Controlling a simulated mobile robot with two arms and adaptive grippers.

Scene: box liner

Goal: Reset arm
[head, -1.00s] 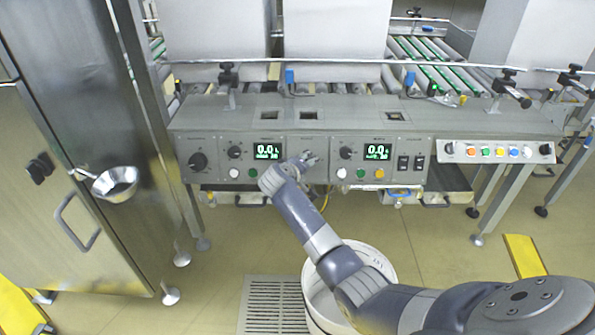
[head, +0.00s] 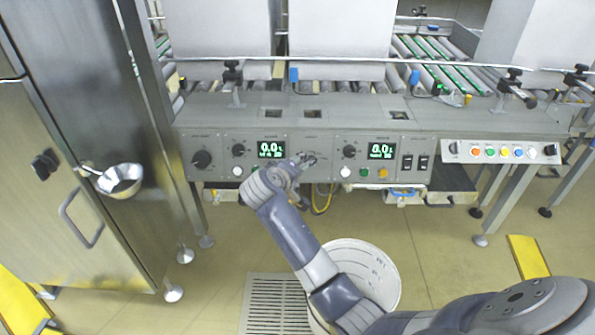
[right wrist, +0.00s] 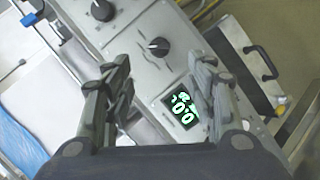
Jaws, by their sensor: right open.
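My right arm reaches from the lower right to the grey control panel (head: 320,141) in the head view. My right gripper (head: 308,161) is in front of the panel, between its two green-lit displays, partly hidden by the wrist. In the right wrist view my right gripper (right wrist: 163,85) has its two fingers spread wide with nothing held between them. A lit display (right wrist: 183,108) and a black knob (right wrist: 160,47) on the panel show beyond and between the fingers. I cannot tell whether a finger touches the panel. My left gripper is not in view.
A white bin (head: 385,268) stands below my right arm, beside a floor grate (head: 275,305). A steel cabinet with a round metal bowl (head: 121,180) is at the left. A button strip (head: 500,151) is at the right. The right floor is mostly clear.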

